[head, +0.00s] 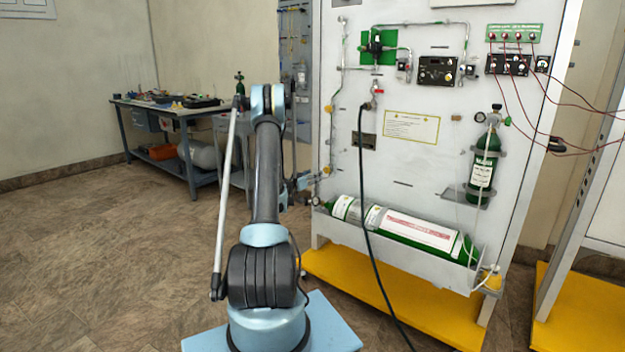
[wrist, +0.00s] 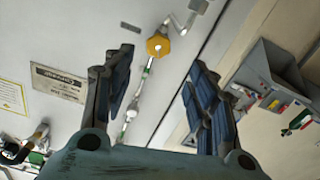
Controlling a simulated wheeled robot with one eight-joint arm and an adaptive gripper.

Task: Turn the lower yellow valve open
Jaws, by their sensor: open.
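A yellow valve knob (wrist: 158,46) shows in the wrist view on the white panel, joined to thin pipework. It lies ahead of and between the fingers of my gripper (wrist: 160,70), which is open and empty, with no visible contact. In the head view a small yellow valve (head: 328,170) sits low on the panel's left edge pipe, and my gripper (head: 303,184) is just left of it, partly hidden by my arm. Another small yellowish fitting (head: 328,108) is higher on the same pipe. The valve's open or closed setting cannot be told.
The white panel (head: 410,170) carries pipes, gauges and a dark hose (head: 364,190). A green cylinder (head: 410,230) lies in a low tray, and another (head: 483,165) stands upright. A cluttered workbench (head: 175,108) is at the back left. The floor at left is clear.

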